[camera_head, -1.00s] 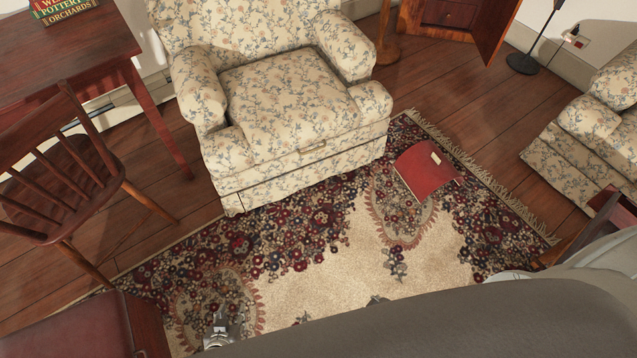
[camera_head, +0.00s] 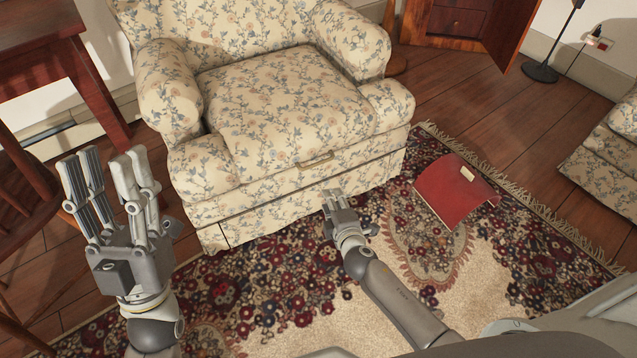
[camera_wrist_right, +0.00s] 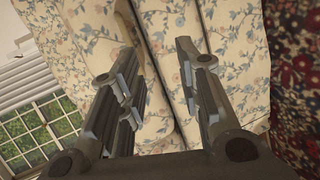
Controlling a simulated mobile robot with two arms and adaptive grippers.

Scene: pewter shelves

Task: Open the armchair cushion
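The armchair (camera_head: 217,187) has cream floral fabric and stands at the upper middle of the head view. Its seat cushion (camera_head: 275,105) is flat and level, with a small pale handle (camera_head: 316,162) on the front edge. My right gripper (camera_head: 334,196) is just in front of the chair's front panel, below the handle and apart from it. In the right wrist view its fingers (camera_wrist_right: 155,60) are open, with floral fabric beyond and nothing between them. My left gripper (camera_head: 106,165) is open and empty, raised left of the chair.
A red object (camera_head: 450,192) with a small pale tag lies on the patterned rug (camera_head: 290,285) to the right. A wooden table and a chair are at the left. A second floral seat (camera_head: 608,165) is at the right edge.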

